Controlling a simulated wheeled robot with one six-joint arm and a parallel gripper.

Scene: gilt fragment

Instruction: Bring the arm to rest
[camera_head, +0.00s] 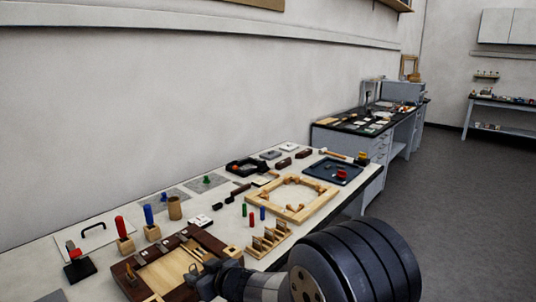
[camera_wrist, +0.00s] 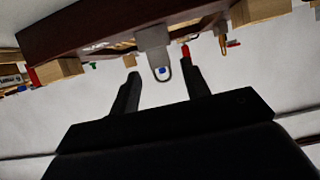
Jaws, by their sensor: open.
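My gripper (camera_head: 205,277) shows in the head view at the bottom, low over the near right part of the dark-framed wooden tray (camera_head: 130,284). My dark arm link fills the bottom right of that view. In the wrist view, the two black fingers of my gripper (camera_wrist: 160,62) stand apart. A grey looped tab (camera_wrist: 155,42) shows between the fingertips, in front of the dark red-brown tray edge (camera_wrist: 80,38). I cannot tell whether the fingers touch it. Nothing is clearly held.
A light wooden frame (camera_head: 290,211) and a small slotted rack (camera_head: 268,241) stand just beyond my gripper on the white table (camera_head: 50,262). Red and blue handled tools stand at the left. A wall runs behind; open floor (camera_head: 460,190) lies at the right.

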